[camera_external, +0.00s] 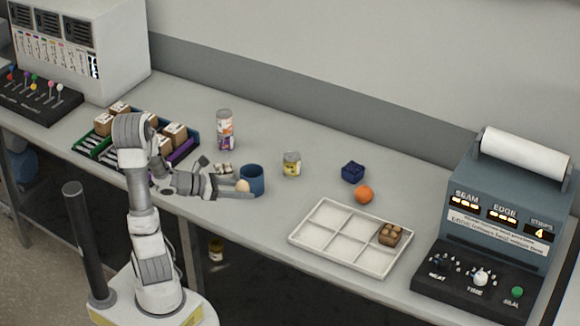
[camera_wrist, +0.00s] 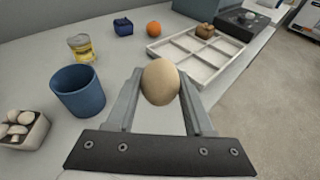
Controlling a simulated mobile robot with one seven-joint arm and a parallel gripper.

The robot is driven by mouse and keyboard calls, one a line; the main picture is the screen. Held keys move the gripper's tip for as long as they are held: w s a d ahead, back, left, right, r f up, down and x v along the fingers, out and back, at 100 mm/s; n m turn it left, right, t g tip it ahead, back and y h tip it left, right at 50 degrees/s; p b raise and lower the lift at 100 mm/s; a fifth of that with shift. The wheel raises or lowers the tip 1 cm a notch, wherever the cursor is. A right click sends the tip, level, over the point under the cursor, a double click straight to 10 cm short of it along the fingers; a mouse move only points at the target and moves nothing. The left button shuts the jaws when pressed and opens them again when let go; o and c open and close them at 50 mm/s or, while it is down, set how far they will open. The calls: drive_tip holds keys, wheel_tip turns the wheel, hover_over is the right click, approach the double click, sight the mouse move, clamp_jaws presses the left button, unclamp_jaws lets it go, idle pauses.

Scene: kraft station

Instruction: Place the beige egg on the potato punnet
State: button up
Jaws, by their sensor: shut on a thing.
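My gripper (camera_external: 238,189) is shut on the beige egg (camera_external: 243,185), holding it in front of the blue mug. In the wrist view the egg (camera_wrist: 160,82) sits upright between the two fingertips (camera_wrist: 160,92). The potato punnet (camera_external: 389,234), small and brown with rounded tan items in it, stands in the back right compartment of the white divided tray (camera_external: 309,243). The punnet also shows at the top of the wrist view (camera_wrist: 205,31), well away from the egg.
The blue mug (camera_wrist: 78,91) and a mushroom punnet (camera_wrist: 22,131) are left of my gripper. A yellow-labelled can (camera_external: 291,164), a dark blue punnet (camera_external: 353,172) and an orange (camera_external: 364,195) stand behind the tray. A sealing machine (camera_external: 502,215) is at right. The other visible tray compartments are empty.

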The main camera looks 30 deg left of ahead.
drive_tip(key=w+d+r+m+g+h, duration=0.1)
drive_tip(key=w+d, duration=0.2)
drive_tip(key=d, duration=0.3)
drive_tip(key=w+d+b, duration=0.1)
drive_tip(key=w+d, duration=0.2)
drive_tip(key=d, duration=0.4)
drive_tip(key=w+d+r+m+g+h, duration=0.1)
drive_tip(key=w+d, duration=0.3)
drive_tip(key=d, duration=0.2)
drive_tip(key=s+d+r+m+g+b, duration=0.1)
drive_tip(key=s+d+r, duration=0.15)
drive_tip(key=d, duration=1.05)
drive_tip(key=s+d+r+m+g+b, duration=0.1)
drive_tip(key=s+d, duration=0.2)
drive_tip(key=d, duration=1)
drive_tip(key=p, duration=0.1)
hover_over(391, 230)
drive_tip(key=shift+h, duration=0.4)
wheel_tip(391, 230, down, 7)
drive_tip(key=shift+f+b, duration=0.45)
drive_tip(key=shift+f, duration=1.55)
drive_tip(key=shift+f, duration=0.1)
drive_tip(key=shift+f, duration=0.15)
drive_tip(key=o, duration=1)
